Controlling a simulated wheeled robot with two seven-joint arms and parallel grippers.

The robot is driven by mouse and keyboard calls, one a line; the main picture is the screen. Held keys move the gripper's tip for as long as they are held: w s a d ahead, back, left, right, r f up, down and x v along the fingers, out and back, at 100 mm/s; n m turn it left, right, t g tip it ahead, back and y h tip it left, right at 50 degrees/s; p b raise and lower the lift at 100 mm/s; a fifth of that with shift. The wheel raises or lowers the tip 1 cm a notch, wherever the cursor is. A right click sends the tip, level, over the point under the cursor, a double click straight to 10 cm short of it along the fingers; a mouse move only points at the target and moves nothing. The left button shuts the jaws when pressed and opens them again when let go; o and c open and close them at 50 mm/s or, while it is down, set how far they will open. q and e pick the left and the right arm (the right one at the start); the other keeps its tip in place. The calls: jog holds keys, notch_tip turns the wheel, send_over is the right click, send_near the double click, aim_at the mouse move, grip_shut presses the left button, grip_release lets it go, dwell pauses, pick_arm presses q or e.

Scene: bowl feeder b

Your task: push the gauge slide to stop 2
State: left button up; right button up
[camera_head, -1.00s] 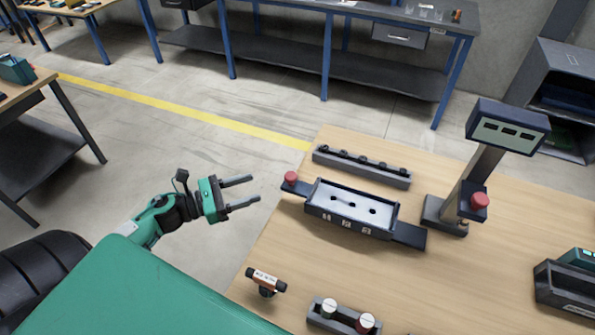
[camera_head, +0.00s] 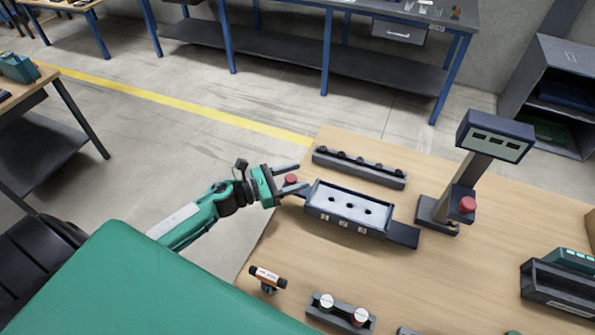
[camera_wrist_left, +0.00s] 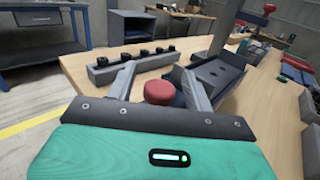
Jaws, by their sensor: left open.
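The gauge (camera_head: 378,229) is a dark shallow tray on the wooden table, with a pale plate (camera_head: 348,206) with several dark holes inside it. Small labels mark its front wall, too small to read. A dark slide bar (camera_head: 403,235) sticks out at its right end. A red knob (camera_head: 291,179) is at its left end. My left gripper (camera_head: 302,176) is open at the left end, its fingers on either side of the knob. In the left wrist view the red knob (camera_wrist_left: 160,92) sits between the open fingers; contact cannot be told. My right gripper is not in view.
A dark rack with several black pegs (camera_head: 358,168) stands behind the gauge. A display post with a red button (camera_head: 467,204) stands to the right. A small labelled part (camera_head: 266,278) and a holder with two capped pieces (camera_head: 340,310) lie in front.

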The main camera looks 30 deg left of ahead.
aim_at(348, 201)
pick_arm(q)
jog(key=shift+w+d, duration=0.35)
jog(key=shift+w, duration=0.05)
jog(key=c, duration=0.9)
grip_shut()
jog(key=d, duration=1.4)
jog(key=shift+w+d, duration=0.25)
jog(key=shift+w, duration=0.15)
jog(key=o, duration=0.9)
grip_release()
